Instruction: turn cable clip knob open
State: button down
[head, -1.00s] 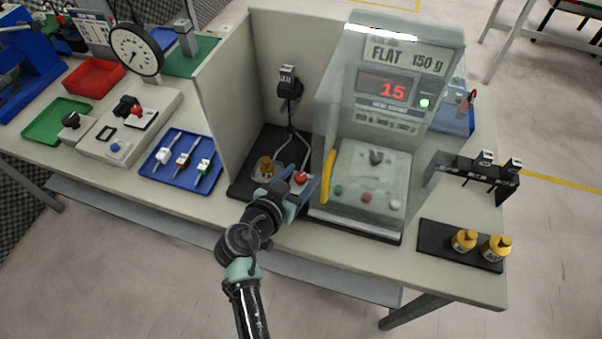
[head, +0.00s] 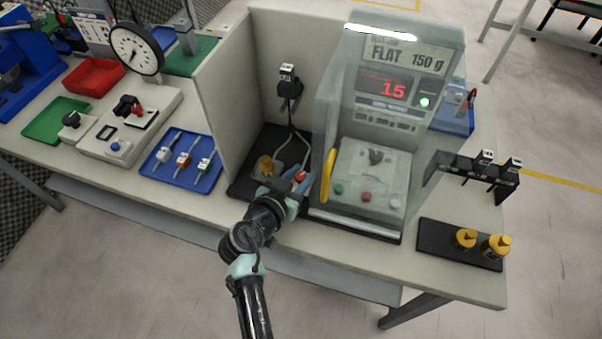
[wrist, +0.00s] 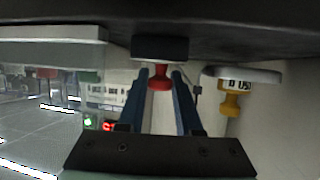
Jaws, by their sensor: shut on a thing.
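A red knob (head: 301,176) stands on a small pale block on the black mat (head: 243,186) in the walled bay, where grey cables run down. In the wrist view, the red knob (wrist: 160,78) sits under a dark block, between the blue fingertips of my gripper (wrist: 160,76). My gripper is shut on the red knob; in the head view my gripper (head: 297,182) hides part of it and its block. A yellow knob (head: 266,164) stands just left of the red one, and it also shows in the wrist view (wrist: 230,101).
A beige wall (head: 225,110) closes the bay's left side. A clear-hooded machine (head: 372,195) with a yellow handle (head: 328,175) stands close on the right. A black plug (head: 288,89) hangs on the back wall. A blue tray (head: 181,163) lies left of the wall.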

jog(key=shift+n+t+y, duration=0.4)
jog(key=shift+n+y, duration=0.3)
jog(key=c, duration=0.6)
grip_release()
